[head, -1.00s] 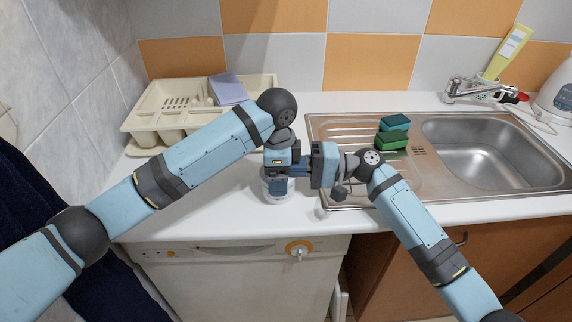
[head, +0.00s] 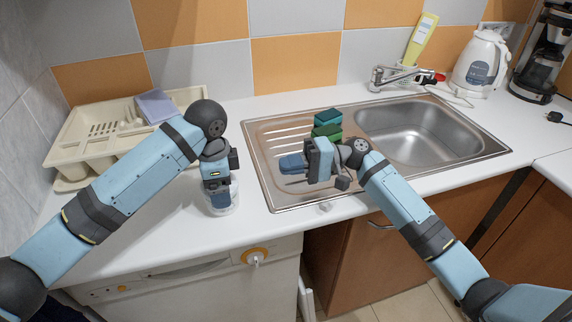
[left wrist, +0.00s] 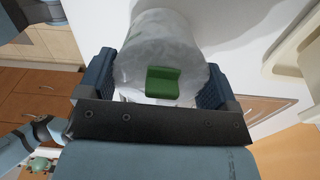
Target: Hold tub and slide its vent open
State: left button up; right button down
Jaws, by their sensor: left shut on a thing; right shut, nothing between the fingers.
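The tub (head: 232,205) is a pale, whitish cylinder standing on the white counter, partly hidden by my left gripper (head: 221,196). The left wrist view shows the tub (left wrist: 160,35) between the two blue fingers of my left gripper (left wrist: 154,85), which is shut on it. A green vent tab (left wrist: 163,82) shows on the tub's near face; whether the vent is open I cannot tell. My right gripper (head: 290,163) is shut and empty, above the sink's drainboard, to the right of the tub and apart from it.
A cream dish rack (head: 75,148) stands left on the counter. The steel sink (head: 425,133) lies right, with green sponges (head: 328,124) on its drainboard. A tap (head: 385,77), yellow bottle (head: 421,38) and white kettle (head: 480,65) stand behind. The counter's front edge is close.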

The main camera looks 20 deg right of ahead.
pick_arm(q)
jog(key=o, duration=0.8)
jog(key=shift+f, duration=0.1)
